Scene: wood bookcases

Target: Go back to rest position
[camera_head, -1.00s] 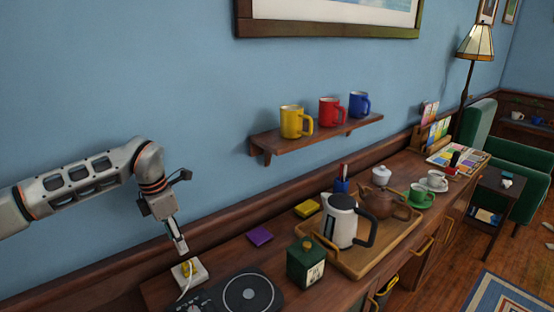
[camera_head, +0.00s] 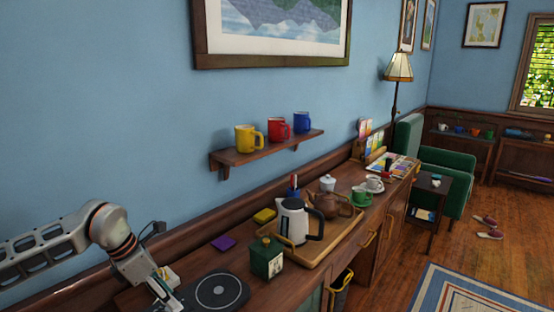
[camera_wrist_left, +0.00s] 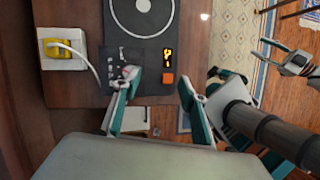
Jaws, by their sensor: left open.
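My left gripper (camera_head: 172,300) is at the bottom left of the head view, low over the counter's near end. The left wrist view shows its teal fingers (camera_wrist_left: 158,90) apart with nothing between them. A yellow plug (camera_wrist_left: 57,47) with a white cable sits in a white socket block (camera_wrist_left: 60,63), to the left of the fingers and apart from them. In the head view the gripper partly hides this block.
A black hotplate (camera_head: 220,291) lies beside the left gripper, its control panel near the fingers. A green canister (camera_head: 267,259) and a wooden tray (camera_head: 310,257) with a kettle (camera_head: 292,222) stand beyond. A wall shelf (camera_head: 270,149) holds three mugs.

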